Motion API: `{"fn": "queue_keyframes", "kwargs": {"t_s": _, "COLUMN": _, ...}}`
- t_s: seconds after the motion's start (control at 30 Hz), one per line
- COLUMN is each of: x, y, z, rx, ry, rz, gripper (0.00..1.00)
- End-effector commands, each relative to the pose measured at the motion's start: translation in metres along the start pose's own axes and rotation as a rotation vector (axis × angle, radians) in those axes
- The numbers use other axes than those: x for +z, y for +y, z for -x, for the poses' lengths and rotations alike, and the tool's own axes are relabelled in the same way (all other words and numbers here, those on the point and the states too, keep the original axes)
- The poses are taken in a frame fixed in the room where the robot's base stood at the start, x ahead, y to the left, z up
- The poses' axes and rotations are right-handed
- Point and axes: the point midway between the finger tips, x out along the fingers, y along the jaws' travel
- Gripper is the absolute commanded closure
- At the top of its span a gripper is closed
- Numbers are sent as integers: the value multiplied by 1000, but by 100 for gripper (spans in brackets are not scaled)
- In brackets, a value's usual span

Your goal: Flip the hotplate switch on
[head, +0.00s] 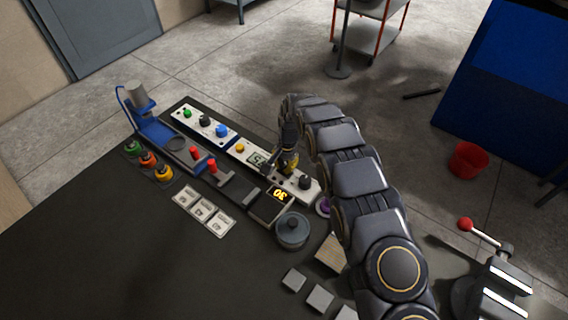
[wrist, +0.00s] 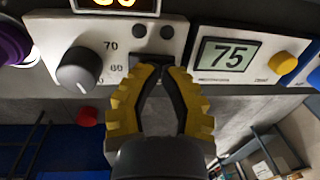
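The dark switch (wrist: 145,58) sits on the white panel (wrist: 110,25), between a grey dial marked 60 and 70 and a display reading 75 in the wrist view. My gripper (wrist: 165,68) has its yellow-and-black fingers tipped together at the switch's lower edge, with nothing seen between them. The fingertips cover part of the switch; I cannot tell whether they touch it or which way it is set. In the head view, my gripper (head: 283,170) is over the white panel, left of the dark dial (head: 305,182), and hides the switch.
An orange-lit display (head: 279,195) and a round grey pot-like part (head: 292,231) are in front of the panel. Red-handled levers (head: 212,166), bottles (head: 148,159) and white trays (head: 203,211) stand to the left. A vise (head: 492,285) is at right. The front left table is clear.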

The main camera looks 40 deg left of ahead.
Motion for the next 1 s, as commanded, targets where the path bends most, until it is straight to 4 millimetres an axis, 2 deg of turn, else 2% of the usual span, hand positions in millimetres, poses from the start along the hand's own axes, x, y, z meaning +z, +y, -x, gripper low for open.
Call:
{"fn": "queue_keyframes", "kwargs": {"t_s": 0.1, "x": 1, "y": -1, "z": -5, "rx": 46, "ry": -1, "rz": 3, "gripper": 100}}
{"fn": "queue_keyframes", "kwargs": {"t_s": 0.47, "x": 1, "y": 2, "z": -4, "rx": 43, "ry": -3, "rz": 1, "gripper": 100}}
{"fn": "queue_keyframes", "kwargs": {"t_s": 0.77, "x": 1, "y": 15, "z": 0, "rx": 45, "ry": -3, "rz": 0, "gripper": 100}}
{"fn": "queue_keyframes", "kwargs": {"t_s": 1.0, "x": 0, "y": 15, "z": 1, "rx": 42, "ry": -1, "rz": 0, "gripper": 100}}
